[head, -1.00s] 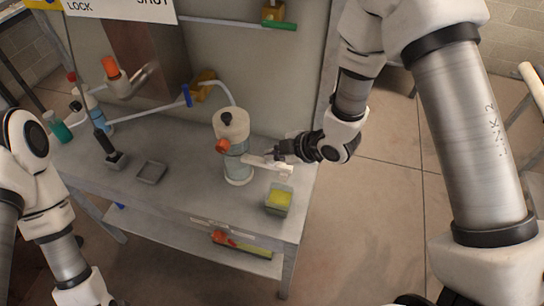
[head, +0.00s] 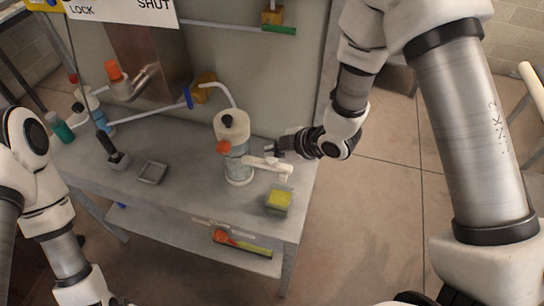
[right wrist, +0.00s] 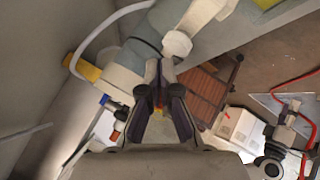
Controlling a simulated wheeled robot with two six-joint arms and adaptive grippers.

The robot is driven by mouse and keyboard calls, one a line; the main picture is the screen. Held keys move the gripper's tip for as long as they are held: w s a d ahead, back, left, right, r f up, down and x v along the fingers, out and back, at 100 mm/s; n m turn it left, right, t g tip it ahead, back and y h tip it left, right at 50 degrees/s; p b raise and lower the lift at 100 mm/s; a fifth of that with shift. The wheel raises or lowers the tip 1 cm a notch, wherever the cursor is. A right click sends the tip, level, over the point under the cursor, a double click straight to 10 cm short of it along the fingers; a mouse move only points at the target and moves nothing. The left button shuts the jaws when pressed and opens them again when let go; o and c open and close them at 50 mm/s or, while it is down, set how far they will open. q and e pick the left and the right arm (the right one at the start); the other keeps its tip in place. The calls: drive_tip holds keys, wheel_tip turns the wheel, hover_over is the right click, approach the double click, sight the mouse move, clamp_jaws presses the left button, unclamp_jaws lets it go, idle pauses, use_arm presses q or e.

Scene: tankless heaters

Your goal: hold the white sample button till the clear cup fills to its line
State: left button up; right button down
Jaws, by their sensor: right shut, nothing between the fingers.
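A yellow sponge-like block (head: 279,200) sits at the bench's front right. A small grey tray (head: 151,172) and a black-handled tool (head: 110,150) lie to the left. A white hose (head: 222,88) and orange-handled valve (head: 116,74) are behind. The front middle of the bench is clear.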

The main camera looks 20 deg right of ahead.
sight(274, 161)
drive_tip(key=shift+w+r, duration=0.1)
wheel_tip(274, 161, up, 5)
drive_tip(key=p, duration=0.4)
idle(0.3)
idle(0.4)
